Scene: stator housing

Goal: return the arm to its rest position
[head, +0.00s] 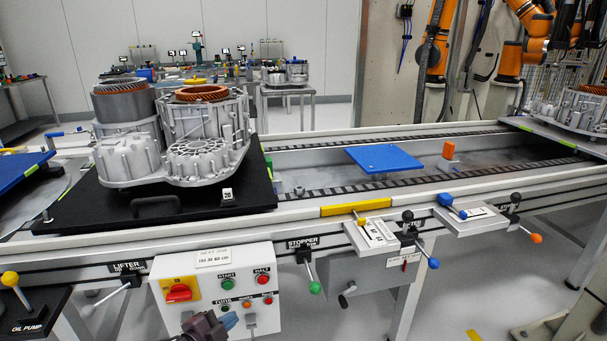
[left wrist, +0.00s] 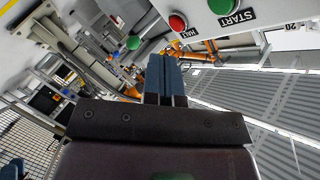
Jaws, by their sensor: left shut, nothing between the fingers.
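My left gripper (head: 229,321) shows at the bottom edge of the head view, in front of the lower part of the white control box. Its blue fingertips point up and to the right. In the left wrist view the two blue fingers (left wrist: 166,78) lie side by side, shut, with nothing between them. The dark gripper body fills the lower middle of that view. Most of the left arm is out of the head view. My right gripper is in neither view.
The control box (head: 218,285) has a red switch and several buttons; it is close to the left gripper. Lever handles (head: 312,280) stick out along the conveyor's front rail. A stator housing (head: 205,135) stands on a black plate (head: 100,205). A blue plate (head: 385,158) lies mid-conveyor.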

